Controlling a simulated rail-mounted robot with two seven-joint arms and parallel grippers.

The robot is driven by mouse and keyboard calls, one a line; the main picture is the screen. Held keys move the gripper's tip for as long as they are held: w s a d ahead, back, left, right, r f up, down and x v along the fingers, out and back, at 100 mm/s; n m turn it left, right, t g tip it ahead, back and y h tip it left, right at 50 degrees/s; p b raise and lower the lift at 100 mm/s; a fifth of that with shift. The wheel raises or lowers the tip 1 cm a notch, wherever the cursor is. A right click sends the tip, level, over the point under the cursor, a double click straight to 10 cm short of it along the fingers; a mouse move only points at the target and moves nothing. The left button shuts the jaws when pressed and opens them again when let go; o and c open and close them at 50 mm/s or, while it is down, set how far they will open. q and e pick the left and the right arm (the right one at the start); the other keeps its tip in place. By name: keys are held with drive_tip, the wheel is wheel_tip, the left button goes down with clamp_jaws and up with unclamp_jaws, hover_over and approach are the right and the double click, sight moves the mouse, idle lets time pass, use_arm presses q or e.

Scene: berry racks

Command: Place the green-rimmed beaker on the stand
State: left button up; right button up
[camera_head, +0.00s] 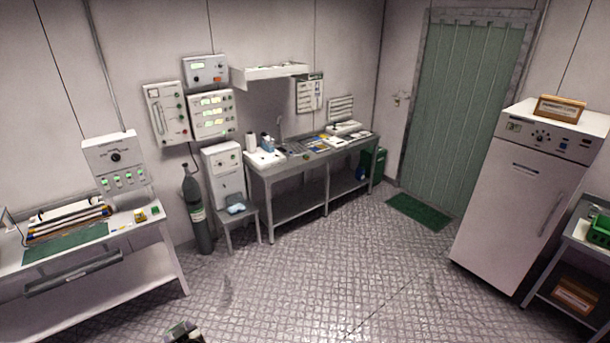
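I cannot make out a green-rimmed beaker in the head view; the small items on the benches are too small to tell apart. I cannot tell which thing is the stand. A small dark and grey part, probably my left gripper (183,333), just shows at the bottom edge, cut off by the frame. Its fingers cannot be made out. My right gripper is out of view.
A long grey bench (285,178) with small items stands at the back wall. A left bench (140,243) has a green mat (65,243). A gas cylinder (198,215), white cabinet (520,190) and right-hand table (578,235) stand around clear metal floor.

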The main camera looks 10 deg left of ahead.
use_arm(q)
drive_tip(key=w+d+r+m+t+h, duration=0.25)
drive_tip(key=d+r, duration=0.35)
drive_tip(key=r, duration=0.4)
drive_tip(key=w+d+r+m+t+h, duration=0.25)
drive_tip(key=d+r, duration=0.35)
drive_tip(key=r, duration=0.3)
drive_tip(key=s+d+r+m+h+b, duration=0.1)
drive_tip(key=s+d+r+m+h, duration=0.2)
drive_tip(key=s+d+r, duration=0.2)
drive_tip(key=s+d+r+m+t+h+b, duration=0.1)
drive_tip(key=s+d+r+m+h+b, duration=0.1)
drive_tip(key=s+d+r, duration=0.3)
drive_tip(key=shift+s+d+r+m+h, duration=0.15)
drive_tip(key=shift+s+d+m+h, duration=0.5)
drive_tip(key=shift+s+d, duration=1.4)
drive_tip(key=shift+w+d, duration=0.6)
drive_tip(key=shift+a, duration=0.1)
